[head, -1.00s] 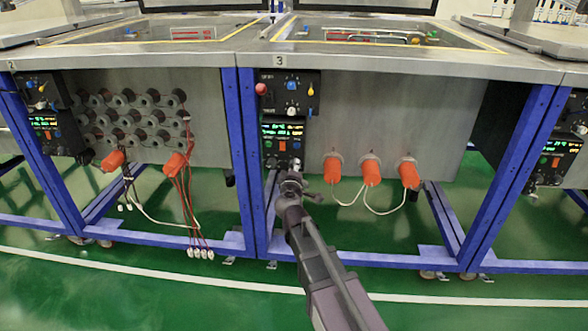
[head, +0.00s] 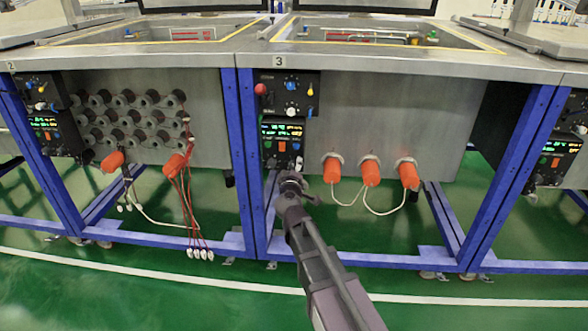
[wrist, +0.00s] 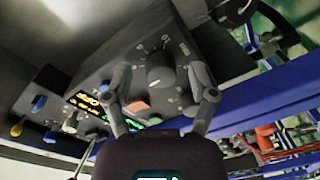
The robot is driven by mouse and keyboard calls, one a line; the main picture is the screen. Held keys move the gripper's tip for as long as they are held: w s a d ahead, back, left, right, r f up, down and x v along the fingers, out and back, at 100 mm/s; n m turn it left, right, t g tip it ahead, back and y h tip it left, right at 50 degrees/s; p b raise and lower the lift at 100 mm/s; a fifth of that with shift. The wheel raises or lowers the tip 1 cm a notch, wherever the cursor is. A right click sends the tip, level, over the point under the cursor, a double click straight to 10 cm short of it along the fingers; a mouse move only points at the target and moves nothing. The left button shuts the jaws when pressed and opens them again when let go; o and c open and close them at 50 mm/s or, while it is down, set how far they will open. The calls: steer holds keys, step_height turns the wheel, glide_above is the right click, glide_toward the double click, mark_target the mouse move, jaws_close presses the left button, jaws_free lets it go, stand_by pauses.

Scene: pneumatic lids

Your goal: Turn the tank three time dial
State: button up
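Tank three's control panel (head: 283,130) hangs at the left end of the grey tank marked 3. It has a lit display (head: 283,130) and an orange switch (head: 282,146). My gripper (wrist: 160,82) is open, with one finger on each side of the dial. Gaps show beside the dial, though I cannot tell the depth. In the head view my gripper (head: 295,184) is just below the panel; its fingertips are hard to make out.
A blue frame post (head: 243,150) stands left of the panel. Several orange plugs (head: 370,172) with white cables stick out to the right. The upper panel (head: 289,94) with other knobs sits above. Green floor lies open in front.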

steer(key=shift+s+n, duration=0.1)
steer(key=shift+n, duration=0.3)
